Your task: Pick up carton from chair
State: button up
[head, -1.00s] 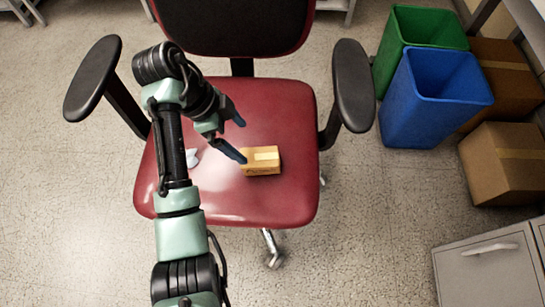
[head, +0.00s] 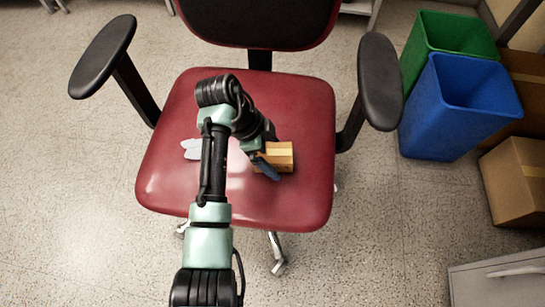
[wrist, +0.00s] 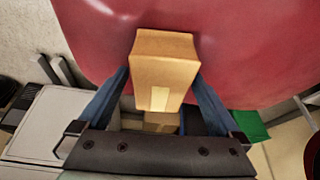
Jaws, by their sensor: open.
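The small tan carton (head: 280,155) sits on the red chair seat (head: 300,195), right of its middle. In the head view my gripper (head: 268,165) is at the carton, and my arm hides part of it. In the wrist view the carton (wrist: 165,65) lies between the two blue fingers of my gripper (wrist: 165,85), with the jaws open around it. A small gap seems to show beside the fingers; whether either touches the carton is hard to tell.
A white item (head: 192,149) lies on the seat left of my arm. Armrests (head: 380,82) and (head: 103,57) flank the seat, and the black backrest (head: 260,20) stands behind. Blue (head: 455,110) and green (head: 445,35) bins and a cardboard box (head: 518,180) stand right.

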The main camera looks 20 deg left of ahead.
jog(key=shift+c, duration=0.2)
jog(key=shift+r, duration=0.1)
jog(key=c, duration=1.3)
jog(key=shift+o, duration=0.2)
